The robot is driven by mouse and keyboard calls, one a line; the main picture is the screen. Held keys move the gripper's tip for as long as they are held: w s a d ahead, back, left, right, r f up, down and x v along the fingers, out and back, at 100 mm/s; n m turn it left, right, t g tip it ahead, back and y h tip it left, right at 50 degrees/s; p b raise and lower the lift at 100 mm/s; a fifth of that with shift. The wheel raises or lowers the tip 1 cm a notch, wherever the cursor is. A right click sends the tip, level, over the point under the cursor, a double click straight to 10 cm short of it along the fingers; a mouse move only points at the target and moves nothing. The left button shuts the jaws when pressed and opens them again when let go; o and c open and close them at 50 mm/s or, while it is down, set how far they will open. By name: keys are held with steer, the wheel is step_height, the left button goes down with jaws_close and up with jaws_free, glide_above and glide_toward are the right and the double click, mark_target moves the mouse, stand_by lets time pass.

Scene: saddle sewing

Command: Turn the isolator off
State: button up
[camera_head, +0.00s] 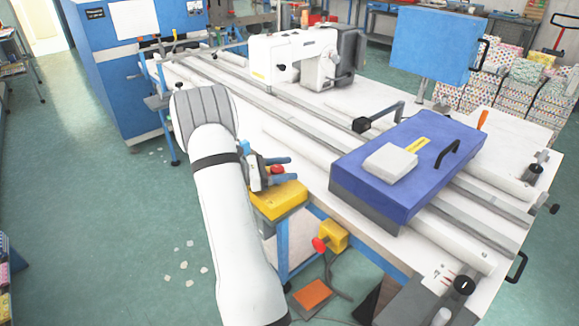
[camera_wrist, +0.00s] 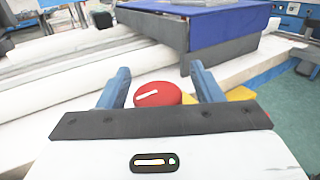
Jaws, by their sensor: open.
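The isolator's red round knob (camera_wrist: 158,94) shows in the wrist view with a white bar mark, which lies nearly level and tilts slightly up to the right. In the head view the red knob (camera_head: 277,169) shows above a yellow box (camera_head: 281,201) at the table's near left edge. My gripper (camera_wrist: 157,68) is open. Its two blue fingers stand either side of the knob in the wrist view, with gaps on both sides. In the head view my gripper (camera_head: 286,170) is over the yellow box. The knob's lower part is hidden by my gripper body.
A blue case (camera_head: 400,165) lies on the white table to the right. A sewing machine (camera_head: 300,57) stands farther back. A second yellow box (camera_head: 334,236) with a red button sits lower, below the table edge. Open floor lies to the left.

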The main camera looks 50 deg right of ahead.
steer(key=v, duration=0.8)
steer(key=shift+b, duration=0.4)
steer(key=shift+a+r, duration=0.1)
steer(key=shift+r, duration=0.05)
steer(key=s+a+r+m+t+y, duration=0.3)
steer(key=a+t+y, duration=0.1)
steer(key=a, duration=0.8)
steer(key=s+a+r+m+t+y+p, duration=0.1)
steer(key=s+a+r+m+t+y, duration=0.1)
steer(key=a, duration=1)
steer(key=s+a+r+m+t+y, duration=0.3)
steer(key=s+a+t+y, duration=0.3)
steer(key=a, duration=0.7)
steer(key=shift+s+r+m+t+y+p, duration=0.2)
steer(key=shift+r+m+t+y+p, duration=0.15)
steer(key=shift+m+t+y, duration=0.65)
